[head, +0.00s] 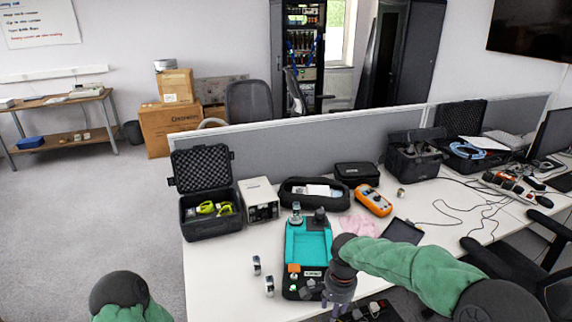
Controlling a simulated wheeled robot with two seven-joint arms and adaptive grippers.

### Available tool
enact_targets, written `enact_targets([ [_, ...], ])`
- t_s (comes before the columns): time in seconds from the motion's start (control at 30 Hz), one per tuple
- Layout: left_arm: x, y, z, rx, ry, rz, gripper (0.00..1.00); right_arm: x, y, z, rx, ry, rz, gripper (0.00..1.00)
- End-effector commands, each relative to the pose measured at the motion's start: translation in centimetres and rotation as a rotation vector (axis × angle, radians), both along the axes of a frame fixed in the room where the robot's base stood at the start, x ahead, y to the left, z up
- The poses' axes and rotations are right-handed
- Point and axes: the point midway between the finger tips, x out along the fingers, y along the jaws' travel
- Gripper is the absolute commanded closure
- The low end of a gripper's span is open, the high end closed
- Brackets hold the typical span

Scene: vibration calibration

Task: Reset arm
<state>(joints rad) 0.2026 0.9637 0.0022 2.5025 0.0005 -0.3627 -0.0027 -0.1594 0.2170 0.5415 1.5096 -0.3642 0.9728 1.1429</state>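My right arm comes in from the lower right in a green sleeve. Its gripper (337,305) points down at the right front corner of a teal-and-black calibration device (309,243) on the white table. The fingers are small and dark, and I cannot tell whether they are open or hold anything. A small metal cylinder stands on the device's back left, and a dark knob is beside it. Two small metal sensors (256,265) (269,286) stand on the table left of the device. Of my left arm, only a green-sleeved part shows at the bottom left; its gripper is out of view.
An open black case (210,227), a white box instrument (259,201), a black pouch (315,203) and an orange meter (373,201) line the back. A pink cloth (360,225) and dark tablet (402,231) lie right. A grey partition (300,150) stands behind. The front-left tabletop is mostly clear.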

Motion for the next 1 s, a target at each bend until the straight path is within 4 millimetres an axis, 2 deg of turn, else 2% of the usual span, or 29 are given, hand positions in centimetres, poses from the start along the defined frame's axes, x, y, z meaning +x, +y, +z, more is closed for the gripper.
enact_targets([
  [0.27, -0.1, 0.0, 0.0, 0.0, 0.001, 0.0, 0.0, -1.6, 1.2, -6.1, 0.082, 0.01, 0.116, 0.51],
  [0.47, 0.0, 0.0, 0.0, 0.0, 0.001, 0.0, 0.0, -4.3, 2.4, -12.1, 0.17, 0.004, 0.223, 0.51],
  [0.6, -0.1, 0.0, 0.0, 0.0, 0.001, 0.0, 0.0, -8.1, 3.3, -17.7, 0.248, -0.019, 0.316, 0.51],
  [0.73, -0.1, 0.0, 0.0, 0.0, 0.001, 0.0, 0.0, -12.4, 3.9, -22.1, 0.299, -0.061, 0.39, 0.51],
  [0.9, -0.1, 0.0, 0.0, 0.0, 0.001, 0.0, 0.0, -17.8, 3.9, -25.6, 0.313, -0.114, 0.47, 0.51],
  [1.0, -0.1, 0.0, 0.0, 0.0, 0.001, 0.0, 0.0, -20.1, 3.7, -26.6, 0.305, -0.134, 0.504, 0.51],
])
